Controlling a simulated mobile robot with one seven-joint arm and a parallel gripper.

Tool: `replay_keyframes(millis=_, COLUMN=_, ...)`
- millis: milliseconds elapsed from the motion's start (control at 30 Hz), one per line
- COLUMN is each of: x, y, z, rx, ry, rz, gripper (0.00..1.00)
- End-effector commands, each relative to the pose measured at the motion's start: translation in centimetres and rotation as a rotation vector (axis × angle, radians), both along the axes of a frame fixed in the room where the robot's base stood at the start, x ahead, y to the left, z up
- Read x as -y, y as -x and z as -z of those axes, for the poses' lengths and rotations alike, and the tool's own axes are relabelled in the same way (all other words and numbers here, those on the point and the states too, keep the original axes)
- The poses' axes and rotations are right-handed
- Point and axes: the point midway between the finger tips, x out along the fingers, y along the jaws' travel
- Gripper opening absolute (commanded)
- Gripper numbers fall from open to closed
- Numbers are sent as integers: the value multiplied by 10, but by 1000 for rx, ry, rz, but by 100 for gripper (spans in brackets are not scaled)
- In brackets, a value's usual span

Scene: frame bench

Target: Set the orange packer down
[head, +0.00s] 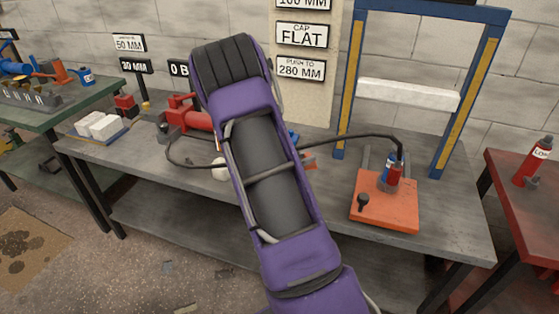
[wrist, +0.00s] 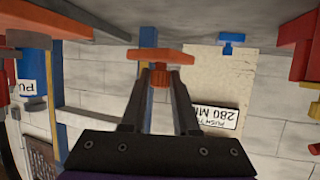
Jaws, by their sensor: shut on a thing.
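The orange packer (wrist: 162,54) shows in the wrist view as a flat, wide piece with a short ridged stem. My gripper (wrist: 160,72) is shut on that stem. The wrist view is upside down, with the grey bench (wrist: 200,25) along the top. The packer is close to the bench surface; I cannot tell whether it touches. In the head view, my purple arm hides my gripper, and only a bit of orange, likely the packer (head: 310,163), shows at the arm's right edge above the bench (head: 330,196).
A blue piece (wrist: 231,40) stands on the bench near the packer. A red pump (head: 187,115) is left of my arm. Right of it, a hose runs to a cylinder on an orange plate (head: 385,208), by the blue-and-yellow frame (head: 349,85). Bare bench lies between.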

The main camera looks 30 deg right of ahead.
Motion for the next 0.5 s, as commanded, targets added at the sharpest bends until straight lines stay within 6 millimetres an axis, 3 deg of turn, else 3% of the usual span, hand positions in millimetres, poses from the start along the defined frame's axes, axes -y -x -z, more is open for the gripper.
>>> replay_keyframes(millis=100, x=0, y=0, z=25, rx=-2, ry=2, rz=-2, gripper=0)
replay_keyframes(millis=367, x=0, y=0, z=47, rx=1, ry=2, rz=-2, gripper=0)
replay_keyframes(millis=500, x=0, y=0, z=68, rx=-1, ry=0, rz=-3, gripper=0)
